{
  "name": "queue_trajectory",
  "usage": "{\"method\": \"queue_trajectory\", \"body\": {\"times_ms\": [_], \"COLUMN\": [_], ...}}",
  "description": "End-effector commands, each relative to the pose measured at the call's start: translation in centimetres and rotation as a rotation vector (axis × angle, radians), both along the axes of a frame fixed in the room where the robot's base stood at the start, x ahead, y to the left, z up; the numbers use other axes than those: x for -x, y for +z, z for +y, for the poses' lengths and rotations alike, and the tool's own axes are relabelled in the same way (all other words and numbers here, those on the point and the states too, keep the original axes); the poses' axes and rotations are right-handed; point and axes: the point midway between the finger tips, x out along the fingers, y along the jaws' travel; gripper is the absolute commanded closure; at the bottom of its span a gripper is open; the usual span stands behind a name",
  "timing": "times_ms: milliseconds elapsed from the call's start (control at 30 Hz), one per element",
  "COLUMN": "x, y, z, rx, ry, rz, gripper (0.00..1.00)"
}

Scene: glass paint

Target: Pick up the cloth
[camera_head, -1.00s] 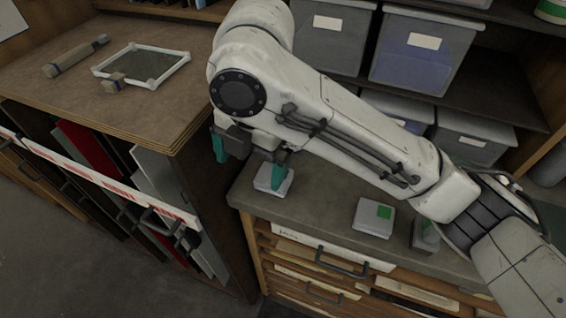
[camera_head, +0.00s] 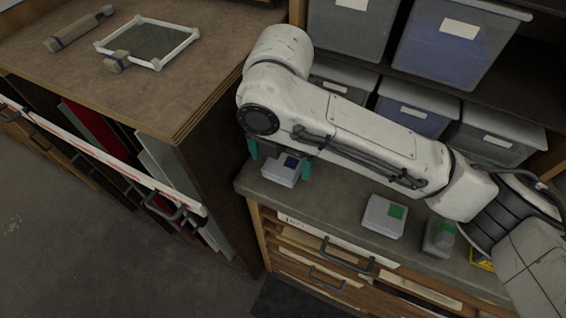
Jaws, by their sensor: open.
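My gripper (camera_head: 280,163) hangs over the left end of the grey counter, its two teal fingers open. A white box with a dark blue patch (camera_head: 281,171) shows between and below the fingers. I cannot tell whether they touch it. No cloth can be made out for certain. A small greyish bundle (camera_head: 116,61) lies at the front corner of a white-framed glass pane (camera_head: 152,42) on the brown worktop, far left of my gripper. A longer grey-brown rolled item with a handle (camera_head: 77,30) lies left of the pane. Either could be fabric.
A white box with a green patch (camera_head: 385,215) and a grey container with a green top (camera_head: 439,234) stand further right on the counter (camera_head: 335,197). A yellow item (camera_head: 481,260) is partly hidden by my arm. Storage bins (camera_head: 455,45) fill the shelves behind.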

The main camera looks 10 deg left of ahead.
Motion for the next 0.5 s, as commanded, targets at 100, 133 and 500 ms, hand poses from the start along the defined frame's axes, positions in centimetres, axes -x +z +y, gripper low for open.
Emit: {"method": "queue_trajectory", "body": {"times_ms": [100, 133, 500], "x": [0.0, 0.1, 0.0], "y": [-1.5, -1.9, -2.7], "z": [0.0, 0.0, 0.0], "rx": [0.0, 0.001, -0.001], "ry": [-0.001, -0.001, 0.0], "rz": [0.002, 0.001, -0.001], "gripper": [0.0, 0.0, 0.03]}}
